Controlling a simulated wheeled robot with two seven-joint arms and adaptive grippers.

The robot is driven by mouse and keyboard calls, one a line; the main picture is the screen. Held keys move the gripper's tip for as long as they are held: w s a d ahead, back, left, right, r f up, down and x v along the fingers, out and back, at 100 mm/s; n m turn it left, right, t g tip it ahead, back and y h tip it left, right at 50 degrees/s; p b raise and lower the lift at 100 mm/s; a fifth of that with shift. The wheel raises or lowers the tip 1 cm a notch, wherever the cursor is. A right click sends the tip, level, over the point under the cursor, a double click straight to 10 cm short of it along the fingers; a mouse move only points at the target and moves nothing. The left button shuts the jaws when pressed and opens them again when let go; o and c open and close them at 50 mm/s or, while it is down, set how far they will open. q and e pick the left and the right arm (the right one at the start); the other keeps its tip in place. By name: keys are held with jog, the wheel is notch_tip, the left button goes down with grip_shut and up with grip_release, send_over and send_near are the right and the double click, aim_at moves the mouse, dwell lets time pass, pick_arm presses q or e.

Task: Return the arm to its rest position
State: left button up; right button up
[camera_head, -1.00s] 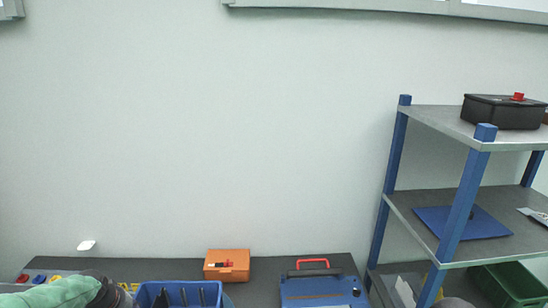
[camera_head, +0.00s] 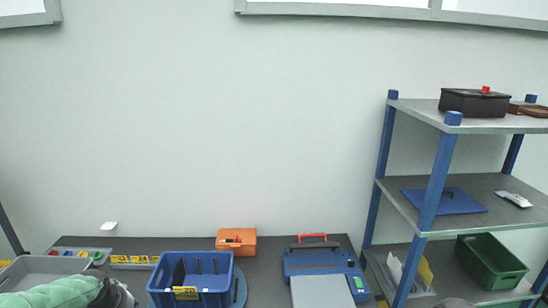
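My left arm in its green sleeve comes in from the lower left. Its dark wrist end (camera_head: 115,293) is at the bottom edge, just left of a blue bin (camera_head: 208,301). Whether the gripper fingers there are open or shut cannot be seen, and nothing held is visible.
A grey tray (camera_head: 30,264) lies behind my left arm. An orange box (camera_head: 236,240) and a blue case (camera_head: 348,264) stand on the dark bench. A blue-posted shelf (camera_head: 437,188) stands at the right, with a green crate (camera_head: 490,262) on its lowest level.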

pick_arm(q)
jog(key=s+d+f+g+h, duration=0.1)
jog(key=s+d+f+h, duration=0.1)
jog(key=d+f, duration=0.8)
jog(key=s+d+f+g+h, duration=0.1)
jog(key=s+d+f, duration=0.2)
jog(key=d+f, duration=0.7)
jog(key=s+d+f+n+g+h, duration=0.1)
jog(key=s+d+f, duration=0.4)
jog(key=s+d, duration=0.3)
jog(key=s+d+f+n+g, duration=0.1)
jog(key=s+d+f, duration=0.45)
jog(key=s, duration=0.35)
jog(key=w+a+b+x, duration=0.1)
jog(key=b+x, duration=0.9)
jog(key=b, duration=0.2)
jog(key=shift+w+a+f+m, duration=0.15)
jog(key=shift+a+f+m, duration=0.2)
jog(key=shift+f, duration=0.2)
pick_arm(e)
notch_tip(320, 180, down, 12)
